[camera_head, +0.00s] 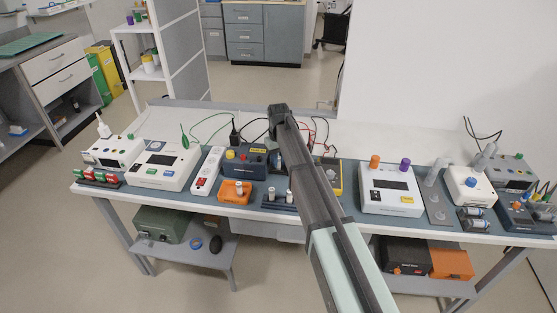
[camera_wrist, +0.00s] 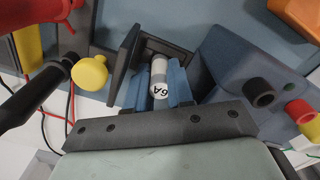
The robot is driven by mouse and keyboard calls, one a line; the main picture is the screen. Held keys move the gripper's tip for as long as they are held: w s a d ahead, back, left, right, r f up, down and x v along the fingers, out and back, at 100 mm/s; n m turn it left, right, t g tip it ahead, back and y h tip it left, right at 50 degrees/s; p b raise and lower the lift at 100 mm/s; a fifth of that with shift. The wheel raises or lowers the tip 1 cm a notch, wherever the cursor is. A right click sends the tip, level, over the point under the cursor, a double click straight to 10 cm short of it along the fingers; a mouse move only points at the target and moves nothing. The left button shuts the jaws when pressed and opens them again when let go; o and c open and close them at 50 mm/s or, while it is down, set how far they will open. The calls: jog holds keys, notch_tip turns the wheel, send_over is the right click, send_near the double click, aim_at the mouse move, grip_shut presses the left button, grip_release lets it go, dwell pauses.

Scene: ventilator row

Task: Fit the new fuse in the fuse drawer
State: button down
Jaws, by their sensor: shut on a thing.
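My gripper (camera_wrist: 160,82) is shut on a fuse, its blue fingers on either side. The fuse (camera_wrist: 159,68) is a small pale grey cylinder with a white end marked 6A facing the wrist camera. Its far end points into a dark grey frame, which looks like the fuse drawer (camera_wrist: 124,62), with a raised plate on the left. I cannot tell whether the fuse touches it or how deep it sits.
A blue box (camera_head: 244,160) with coloured terminals is close beside the gripper. A yellow knob (camera_wrist: 90,72) and black and red leads crowd the other side. An orange block (camera_head: 235,191) with pegs and a dark rack (camera_head: 278,204) stand at the bench front.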

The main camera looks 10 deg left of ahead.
jog(key=c, duration=0.9)
grip_release()
jog(key=shift+r, duration=0.15)
